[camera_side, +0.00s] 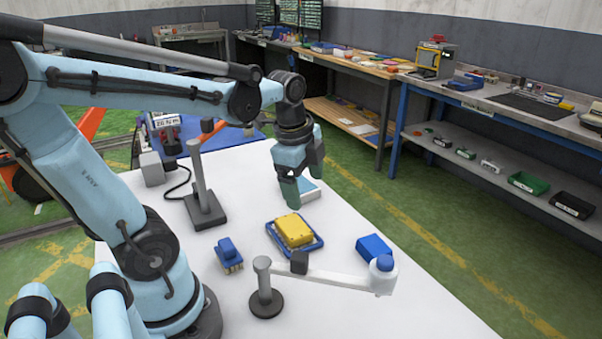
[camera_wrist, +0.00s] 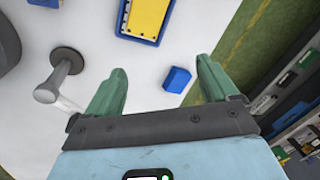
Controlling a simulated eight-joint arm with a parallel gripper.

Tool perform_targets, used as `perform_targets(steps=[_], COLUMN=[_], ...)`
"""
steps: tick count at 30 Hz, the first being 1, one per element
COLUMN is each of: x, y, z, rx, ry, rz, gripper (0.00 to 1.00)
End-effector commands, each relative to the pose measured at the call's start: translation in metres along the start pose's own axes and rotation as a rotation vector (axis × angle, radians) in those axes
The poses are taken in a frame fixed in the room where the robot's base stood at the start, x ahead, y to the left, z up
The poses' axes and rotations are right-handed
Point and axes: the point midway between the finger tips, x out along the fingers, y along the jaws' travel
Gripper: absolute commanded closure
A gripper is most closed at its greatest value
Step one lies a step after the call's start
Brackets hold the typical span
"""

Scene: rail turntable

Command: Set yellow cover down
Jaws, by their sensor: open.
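The yellow cover (camera_side: 294,230) lies in a blue tray (camera_side: 311,246) on the white table. In the wrist view the yellow cover (camera_wrist: 148,16) shows at the top, cut off by the frame edge, with the blue tray's rim (camera_wrist: 137,39) around it. My gripper (camera_side: 303,185) hangs above the table, behind the tray in the side view, clear of the cover. Whether the cover sits flat in the tray cannot be told.
A blue block (camera_side: 373,247) lies right of the tray. A blue part with pins (camera_side: 228,254) lies left. A short post (camera_side: 264,289) and a white bar (camera_side: 340,278) stand in front. A taller grey post (camera_side: 203,190) stands back left.

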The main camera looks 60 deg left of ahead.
Motion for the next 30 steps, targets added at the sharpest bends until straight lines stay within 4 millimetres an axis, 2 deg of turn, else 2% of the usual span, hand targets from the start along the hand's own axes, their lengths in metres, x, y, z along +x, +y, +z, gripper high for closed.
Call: perform_targets(steps=[9, 15, 21, 30], x=[-0.001, -0.001, -0.001, -0.001], y=[0.028, 0.04, 0.044, 0.043], z=[-0.042, -0.059, -0.064, -0.064], rx=[-0.629, -0.919, -1.029, -1.035], ry=[0.204, 0.347, 0.402, 0.403], rz=[-0.164, -0.175, -0.166, -0.165], gripper=[0.13, 0.13, 0.13, 0.13])
